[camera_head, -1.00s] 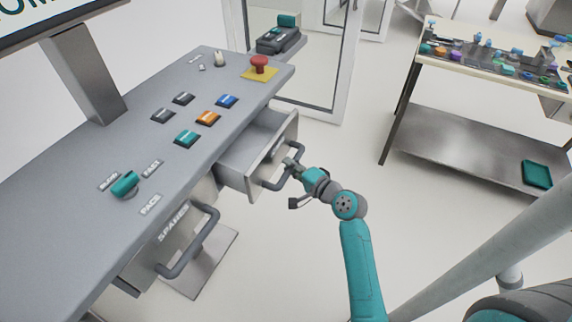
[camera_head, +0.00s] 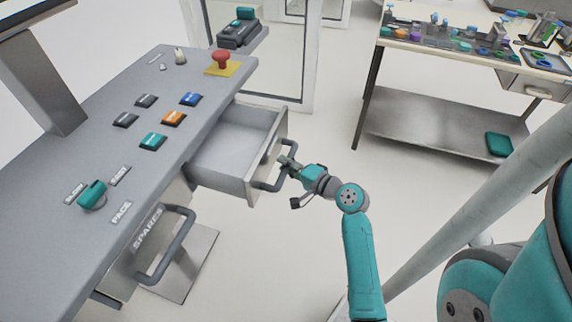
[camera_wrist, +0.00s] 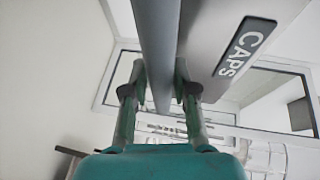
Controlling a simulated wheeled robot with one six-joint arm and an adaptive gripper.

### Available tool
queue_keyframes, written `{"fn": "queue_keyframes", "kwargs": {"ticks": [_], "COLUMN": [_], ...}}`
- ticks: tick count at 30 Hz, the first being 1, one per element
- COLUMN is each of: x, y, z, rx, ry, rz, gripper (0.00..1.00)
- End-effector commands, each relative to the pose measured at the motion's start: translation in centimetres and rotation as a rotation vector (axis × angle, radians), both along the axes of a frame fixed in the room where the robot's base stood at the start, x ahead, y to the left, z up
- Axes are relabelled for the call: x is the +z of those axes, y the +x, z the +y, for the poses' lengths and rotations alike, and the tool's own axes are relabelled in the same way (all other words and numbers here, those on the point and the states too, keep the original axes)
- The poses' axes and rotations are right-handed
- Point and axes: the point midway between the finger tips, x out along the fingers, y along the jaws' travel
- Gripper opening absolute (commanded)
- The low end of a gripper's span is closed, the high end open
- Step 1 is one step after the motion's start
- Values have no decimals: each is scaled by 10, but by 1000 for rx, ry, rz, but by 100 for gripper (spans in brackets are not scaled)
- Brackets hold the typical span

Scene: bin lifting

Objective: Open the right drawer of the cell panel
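The cell panel (camera_head: 90,170) is a grey sloped desk at the left of the head view. Its right drawer (camera_head: 228,150) stands pulled out and looks empty inside. The drawer's front carries a "CAPS" label (camera_wrist: 238,47) in the wrist view and a dark bar handle (camera_head: 270,184). My gripper (camera_head: 287,163) is at this handle. In the wrist view, the handle bar (camera_wrist: 158,45) runs between the two fingers (camera_wrist: 158,92), which look closed around it. The exact finger contact is partly hidden by the bar.
The left drawer, labelled "SPARES", is shut, with its handle (camera_head: 170,248) sticking out. A red emergency button (camera_head: 222,60) and several coloured buttons sit on the panel top. A workbench (camera_head: 450,55) with small parts stands at the back right. The floor between is clear.

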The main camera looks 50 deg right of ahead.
Motion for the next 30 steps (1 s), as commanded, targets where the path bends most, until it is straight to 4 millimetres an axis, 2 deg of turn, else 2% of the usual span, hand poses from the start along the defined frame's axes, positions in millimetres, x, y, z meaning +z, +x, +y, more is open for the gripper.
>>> {"fn": "queue_keyframes", "kwargs": {"ticks": [10,13,24,30], "x": [1,1,10,13], "y": [0,-6,-57,-72], "z": [0,0,2,3], "rx": [0,-1,-3,-2], "ry": [0,0,1,0], "rz": [-1,0,0,0], "gripper": [48,48,48,48]}}
